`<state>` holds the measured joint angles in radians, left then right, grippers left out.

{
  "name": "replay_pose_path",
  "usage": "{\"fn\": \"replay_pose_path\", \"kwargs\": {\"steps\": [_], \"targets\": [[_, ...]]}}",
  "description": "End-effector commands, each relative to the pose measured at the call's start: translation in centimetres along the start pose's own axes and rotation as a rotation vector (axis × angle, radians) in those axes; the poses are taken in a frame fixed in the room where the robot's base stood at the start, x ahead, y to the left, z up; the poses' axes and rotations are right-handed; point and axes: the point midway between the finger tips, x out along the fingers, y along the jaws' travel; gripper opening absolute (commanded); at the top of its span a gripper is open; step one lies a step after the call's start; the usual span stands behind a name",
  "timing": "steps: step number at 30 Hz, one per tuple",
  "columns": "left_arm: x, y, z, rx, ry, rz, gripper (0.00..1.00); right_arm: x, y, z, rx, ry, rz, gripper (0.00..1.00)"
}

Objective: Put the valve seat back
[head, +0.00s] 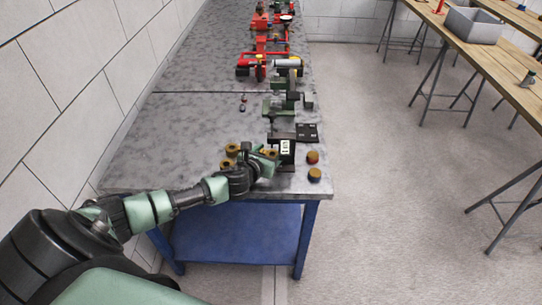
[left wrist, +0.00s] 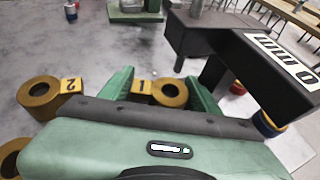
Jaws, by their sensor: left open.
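A brass-coloured ring, apparently a valve seat (left wrist: 170,93), lies on the table with a yellow tag marked 1 beside it. My left gripper (left wrist: 163,88) is open, and in the left wrist view the ring and tag show between its two green fingers. I cannot tell whether the fingers touch it. A second ring (left wrist: 38,92) with a tag marked 2 lies to the left, and a third ring (left wrist: 8,158) is cut off at the left edge. In the head view my left gripper (head: 268,162) is low over the table's near end. My right gripper is not in view.
A black stand with a white numbered display (head: 285,148) is close to the right of my left gripper. Two round coloured pieces (head: 313,157) lie beyond it near the table edge. Green equipment (head: 280,105) and red machinery (head: 262,62) stand farther back. The table's left side is clear.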

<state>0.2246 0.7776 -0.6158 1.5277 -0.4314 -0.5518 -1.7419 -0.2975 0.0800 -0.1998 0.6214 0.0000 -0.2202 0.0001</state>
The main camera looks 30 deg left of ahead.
Motion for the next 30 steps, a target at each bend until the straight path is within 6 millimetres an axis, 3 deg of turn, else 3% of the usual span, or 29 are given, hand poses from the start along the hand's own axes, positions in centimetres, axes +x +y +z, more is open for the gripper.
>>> {"fn": "replay_pose_path", "kwargs": {"steps": [5, 8, 12, 23, 30], "targets": [[0.0, 0.0, 0.0, 0.000, 0.000, 0.000, 0.62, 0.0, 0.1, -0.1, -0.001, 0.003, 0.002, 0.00], [0.0, 0.0, 0.0, 0.000, 0.000, 0.000, 0.40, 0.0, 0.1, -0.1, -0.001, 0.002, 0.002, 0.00], [0.0, 0.0, 0.0, 0.000, 0.000, 0.001, 0.01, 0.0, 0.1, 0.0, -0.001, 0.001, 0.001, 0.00], [-0.4, 0.1, 0.2, 0.001, -0.001, 0.002, 0.00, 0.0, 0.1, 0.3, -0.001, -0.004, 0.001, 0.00], [-2.8, 0.1, 0.9, 0.004, 0.000, -0.001, 0.00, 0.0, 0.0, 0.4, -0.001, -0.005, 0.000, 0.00]]}}
